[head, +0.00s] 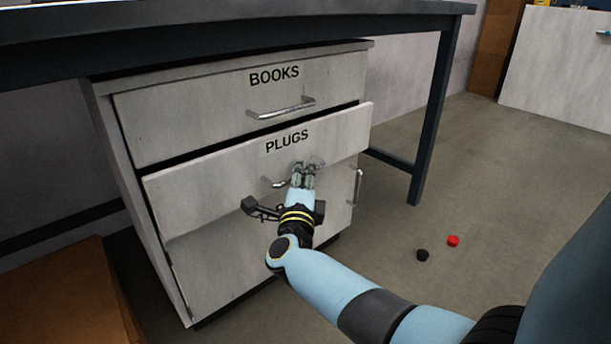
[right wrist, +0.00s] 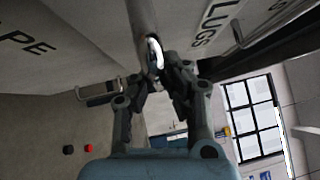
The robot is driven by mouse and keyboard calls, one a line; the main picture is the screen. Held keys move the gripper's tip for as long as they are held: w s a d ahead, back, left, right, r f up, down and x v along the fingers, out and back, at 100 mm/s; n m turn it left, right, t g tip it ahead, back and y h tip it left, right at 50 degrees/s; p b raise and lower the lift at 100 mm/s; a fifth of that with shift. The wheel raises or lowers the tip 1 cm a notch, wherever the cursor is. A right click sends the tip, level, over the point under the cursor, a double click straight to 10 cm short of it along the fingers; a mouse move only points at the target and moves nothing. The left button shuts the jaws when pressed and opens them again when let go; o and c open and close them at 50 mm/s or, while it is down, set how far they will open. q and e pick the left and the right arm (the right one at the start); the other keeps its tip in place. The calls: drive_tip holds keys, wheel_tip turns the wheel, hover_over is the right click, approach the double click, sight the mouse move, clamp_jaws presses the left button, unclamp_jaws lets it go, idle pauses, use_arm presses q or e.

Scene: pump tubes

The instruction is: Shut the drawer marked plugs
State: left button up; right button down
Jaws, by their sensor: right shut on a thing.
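The drawer marked PLUGS (head: 210,183) is the middle front of a pale cabinet under the table. It stands out from the cabinet, partly open, with a dark gap above its front. My right gripper (head: 304,176) is at its bar handle (head: 276,183) and shut on it, hiding part of the bar. In the right wrist view the fingers (right wrist: 158,84) close around the metal handle (right wrist: 143,25), with the PLUGS lettering to the right. My left gripper is not in view.
The BOOKS drawer (head: 200,107) above looks nearly flush. A lower door with a vertical handle (head: 357,187) is partly hidden by my arm. A table leg (head: 430,125) stands to the right. Black (head: 422,255) and red (head: 453,241) pieces lie on open floor; a brown box (head: 65,295) is at left.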

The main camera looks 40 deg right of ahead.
sight(292, 165)
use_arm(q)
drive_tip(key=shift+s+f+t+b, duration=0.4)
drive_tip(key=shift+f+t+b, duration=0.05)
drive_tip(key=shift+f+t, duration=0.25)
use_arm(e)
drive_tip(key=w, duration=0.3)
drive_tip(key=shift+w+a+f, duration=0.1)
drive_tip(key=shift+w+a, duration=0.1)
drive_tip(key=shift+w, duration=0.05)
drive_tip(key=c, duration=1.4)
unclamp_jaws()
drive_tip(key=shift+w, duration=0.15)
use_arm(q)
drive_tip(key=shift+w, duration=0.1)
use_arm(e)
drive_tip(key=v, duration=0.7)
drive_tip(key=shift+a, duration=0.2)
